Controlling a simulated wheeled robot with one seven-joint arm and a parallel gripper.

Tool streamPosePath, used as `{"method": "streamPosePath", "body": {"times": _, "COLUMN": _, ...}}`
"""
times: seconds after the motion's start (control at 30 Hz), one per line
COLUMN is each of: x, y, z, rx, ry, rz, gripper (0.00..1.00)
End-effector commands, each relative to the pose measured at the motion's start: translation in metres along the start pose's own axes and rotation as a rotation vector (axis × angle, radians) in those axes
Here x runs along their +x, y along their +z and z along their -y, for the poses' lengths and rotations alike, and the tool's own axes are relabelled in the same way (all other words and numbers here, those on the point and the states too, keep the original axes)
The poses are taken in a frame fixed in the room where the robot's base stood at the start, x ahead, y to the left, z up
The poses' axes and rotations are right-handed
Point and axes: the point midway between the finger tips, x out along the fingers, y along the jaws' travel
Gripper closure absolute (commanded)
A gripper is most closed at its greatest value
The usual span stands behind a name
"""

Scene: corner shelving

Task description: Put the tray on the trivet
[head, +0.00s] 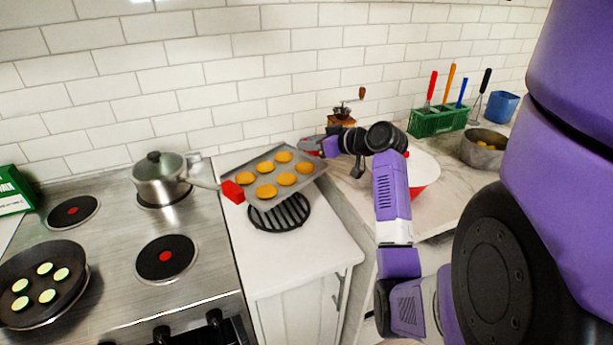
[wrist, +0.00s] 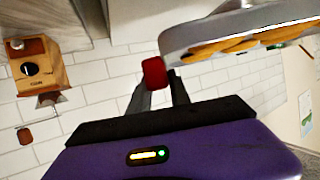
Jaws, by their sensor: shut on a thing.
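The grey metal tray (head: 257,160) carries several round golden cookies and has a red handle at each end. My gripper (head: 317,146) is shut on the tray's right red handle. The wrist view shows that red handle (wrist: 154,73) between my fingers (wrist: 160,93), with the tray (wrist: 200,42) extending to the upper right. The black slatted round trivet (head: 279,213) lies on the white counter. The tray appears raised above the counter, and its near edge hides the trivet's back part. The left red handle (head: 233,192) is free.
A lidded pot (head: 160,182) stands on the stove just left of the tray, its long handle reaching close to it. A pan (head: 40,285) with vegetable slices sits front left. A coffee grinder (head: 341,118) stands behind my gripper, and a bowl (head: 424,172) is right. The counter front is clear.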

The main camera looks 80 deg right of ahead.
Motion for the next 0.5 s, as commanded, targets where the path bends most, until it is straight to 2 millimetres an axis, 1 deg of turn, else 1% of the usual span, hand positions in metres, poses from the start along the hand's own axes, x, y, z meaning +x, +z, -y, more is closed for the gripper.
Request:
{"method": "streamPosePath", "body": {"times": 0.03, "x": 0.004, "y": 0.011, "z": 0.0, "rx": 0.006, "ry": -0.002, "rz": 0.001, "gripper": 1.0}}
{"method": "streamPosePath", "body": {"times": 0.1, "x": 0.01, "y": 0.026, "z": -0.001, "rx": 0.007, "ry": -0.001, "rz": 0.0, "gripper": 1.0}}
{"method": "streamPosePath", "body": {"times": 0.2, "x": 0.018, "y": 0.043, "z": -0.001, "rx": 0.003, "ry": -0.002, "rz": 0.0, "gripper": 1.0}}
{"method": "streamPosePath", "body": {"times": 0.3, "x": 0.023, "y": 0.055, "z": -0.002, "rx": 0.003, "ry": -0.001, "rz": -0.001, "gripper": 1.0}}
{"method": "streamPosePath", "body": {"times": 0.5, "x": 0.028, "y": 0.067, "z": -0.003, "rx": 0.002, "ry": -0.001, "rz": -0.002, "gripper": 1.0}}
